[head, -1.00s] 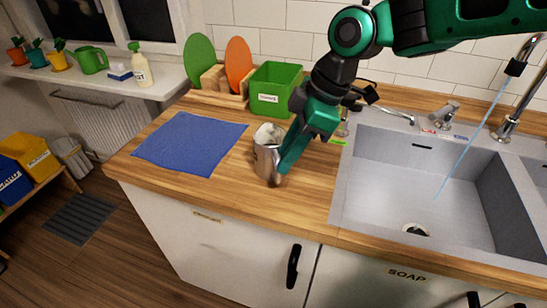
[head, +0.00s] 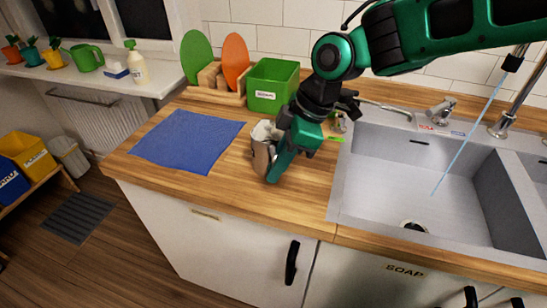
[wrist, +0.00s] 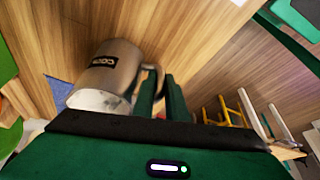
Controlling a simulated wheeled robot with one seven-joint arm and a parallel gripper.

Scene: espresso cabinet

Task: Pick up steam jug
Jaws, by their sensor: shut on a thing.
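The steam jug (head: 262,150) is a metal jug standing upright on the wooden worktop, right of the blue cloth. Its right side is partly hidden behind my gripper (head: 274,172) in the head view. In the wrist view the jug (wrist: 112,68) shows a dark label, and its handle (wrist: 157,72) runs to my gripper's fingers (wrist: 164,92). The two green fingers are shut on the handle. Whether the jug's base touches the worktop is hard to tell.
The blue cloth (head: 187,141) lies to the left. A green box (head: 272,88) and a rack with green and orange boards (head: 236,62) stand behind. The grey sink (head: 400,185), with water running from its tap, is on the right. The front worktop is clear.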

